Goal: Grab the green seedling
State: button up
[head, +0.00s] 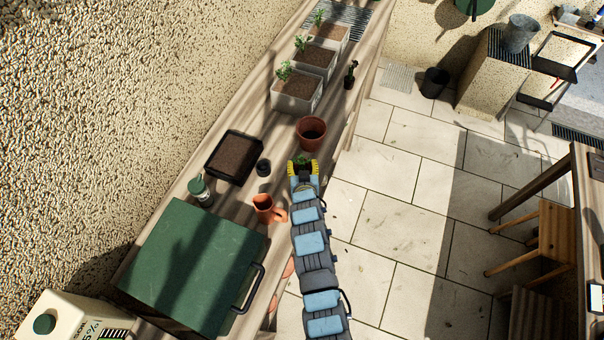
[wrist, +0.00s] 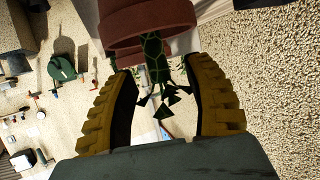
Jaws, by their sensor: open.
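The green seedling (head: 302,160) shows as a small patch of green between the yellow fingers of my gripper (head: 303,168) in the head view. In the wrist view the seedling (wrist: 153,48) is dark green, with pointed leaves hanging toward the camera. It is between the two fingers of my gripper (wrist: 156,75), with gaps on both sides. My gripper is open. A terracotta pot (wrist: 145,22) lies beyond the seedling in the wrist view and just past my fingertips in the head view (head: 311,133). The seedling's base is hidden in the head view.
The wooden bench (head: 232,128) carries a soil tray (head: 233,157), a small black pot (head: 263,168), an orange jug (head: 266,208) and a green box (head: 192,262). Grey planters (head: 297,104) and a small dark potted plant (head: 350,77) stand farther back.

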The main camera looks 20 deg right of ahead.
jog(key=shift+w+d+f, duration=0.2)
jog(key=shift+w, duration=0.45)
grip_shut()
jog(key=shift+f, duration=0.1)
